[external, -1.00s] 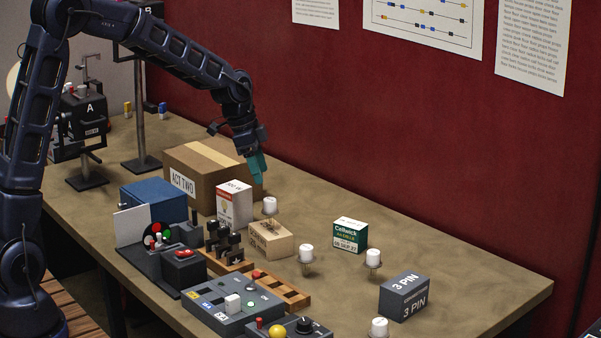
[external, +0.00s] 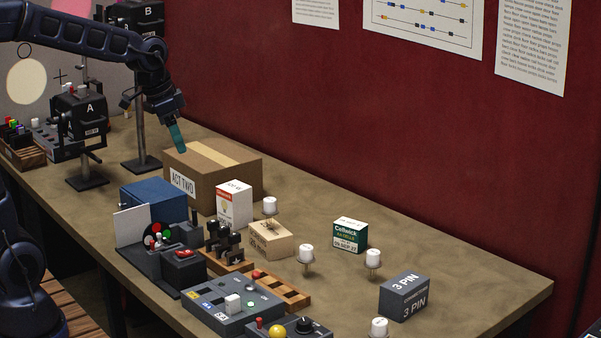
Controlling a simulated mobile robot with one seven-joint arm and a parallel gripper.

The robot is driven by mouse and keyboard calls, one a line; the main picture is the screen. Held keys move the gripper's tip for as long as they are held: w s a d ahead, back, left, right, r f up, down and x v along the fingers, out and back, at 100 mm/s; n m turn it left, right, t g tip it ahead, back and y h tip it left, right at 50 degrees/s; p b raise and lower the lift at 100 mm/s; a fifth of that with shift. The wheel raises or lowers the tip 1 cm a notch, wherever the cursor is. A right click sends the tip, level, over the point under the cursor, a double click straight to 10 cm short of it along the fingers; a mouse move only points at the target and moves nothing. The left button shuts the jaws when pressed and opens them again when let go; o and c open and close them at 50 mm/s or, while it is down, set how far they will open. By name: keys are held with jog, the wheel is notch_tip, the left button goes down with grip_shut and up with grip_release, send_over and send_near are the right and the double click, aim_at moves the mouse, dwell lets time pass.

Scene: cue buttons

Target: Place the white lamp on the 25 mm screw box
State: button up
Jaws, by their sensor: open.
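A white lamp (external: 270,205) on thin legs is upright at the small pale wooden box (external: 272,242), whose front label seems to read 25 mm. Its legs appear to stand on the box top, with nothing holding it. Other similar white lamps stand on the table: one right of the box (external: 306,253), one further right (external: 373,258) and one at the front (external: 379,327). My gripper (external: 179,138), with teal fingers, is open and empty near the cardboard box's back left, well away from the lamps.
A cardboard ACT TWO box (external: 215,183), a blue box (external: 153,200) and a white-red carton (external: 234,205) stand left of the wooden box. A green Cellwick box (external: 350,235) and a grey 3 PIN box (external: 404,296) stand right. Control panels (external: 233,304) crowd the front. The right table end is clear.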

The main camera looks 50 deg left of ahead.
jog(key=s+a+n+t+y, duration=0.1)
jog(key=s+n, duration=0.3)
jog(key=s, duration=1.6)
jog(key=shift+s+a+f+n, duration=0.3)
jog(key=shift+a+f, duration=0.1)
jog(key=shift+a, duration=0.3)
